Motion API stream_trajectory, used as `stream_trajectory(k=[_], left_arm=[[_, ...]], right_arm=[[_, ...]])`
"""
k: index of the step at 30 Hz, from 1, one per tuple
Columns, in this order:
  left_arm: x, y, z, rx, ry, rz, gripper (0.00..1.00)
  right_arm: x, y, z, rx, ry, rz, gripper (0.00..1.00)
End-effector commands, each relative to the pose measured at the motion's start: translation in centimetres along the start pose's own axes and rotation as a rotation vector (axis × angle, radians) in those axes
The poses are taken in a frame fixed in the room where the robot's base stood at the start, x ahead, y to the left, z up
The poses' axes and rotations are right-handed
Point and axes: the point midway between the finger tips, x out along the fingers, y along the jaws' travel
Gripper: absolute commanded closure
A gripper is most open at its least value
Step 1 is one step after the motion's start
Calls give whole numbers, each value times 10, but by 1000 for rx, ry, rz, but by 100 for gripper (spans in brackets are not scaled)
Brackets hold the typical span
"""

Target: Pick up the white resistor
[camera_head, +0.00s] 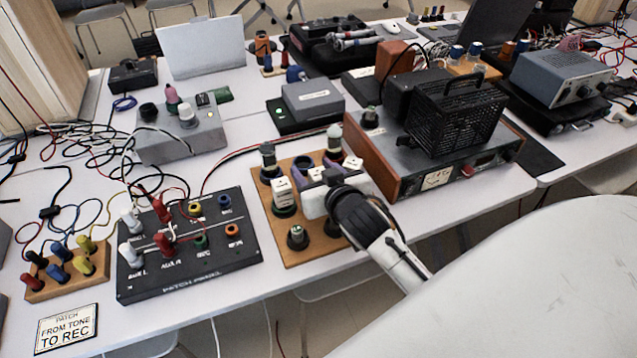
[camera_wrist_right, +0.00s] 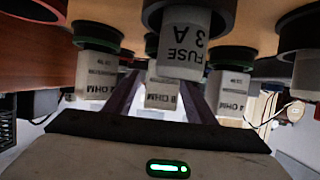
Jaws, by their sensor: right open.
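Several white plugs stand in dark sockets on a wooden board (camera_head: 278,238). My right gripper (camera_head: 318,167) reaches over the board from the front right. Its purple fingers are apart, and in the wrist view the middle resistor shows between them (camera_wrist_right: 163,102), partly hidden by the fuse. I cannot tell whether they touch it. My left gripper is out of view.
A black patch panel (camera_head: 185,262) with coloured plugs lies left of the board. A wood-sided unit (camera_head: 395,180) with a black mesh box (camera_head: 455,118) stands close on the right. A card (camera_head: 67,329) reads PATCH FROM TONE TO REC. Loose cables cover the table's left side.

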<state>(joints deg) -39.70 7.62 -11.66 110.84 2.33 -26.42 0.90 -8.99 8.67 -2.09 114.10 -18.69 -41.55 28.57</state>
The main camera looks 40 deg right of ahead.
Motion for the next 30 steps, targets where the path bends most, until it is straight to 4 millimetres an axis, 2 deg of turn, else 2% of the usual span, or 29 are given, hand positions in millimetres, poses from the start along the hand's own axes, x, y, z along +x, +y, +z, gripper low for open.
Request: stream_trajectory(k=[3,9,15,17,18,25,30], left_arm=[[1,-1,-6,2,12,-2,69],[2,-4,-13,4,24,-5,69],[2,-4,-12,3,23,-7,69],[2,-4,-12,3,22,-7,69],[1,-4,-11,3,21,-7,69],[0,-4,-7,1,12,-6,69],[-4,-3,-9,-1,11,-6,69]], right_arm=[[7,0,0,0,1,-1,50],[7,0,0,1,0,-1,50],[7,0,0,0,0,-1,84],[7,0,0,1,0,-1,94],[7,0,0,1,1,-1,96],[6,0,-3,1,2,-1,96],[-3,0,-27,2,6,-2,96]])
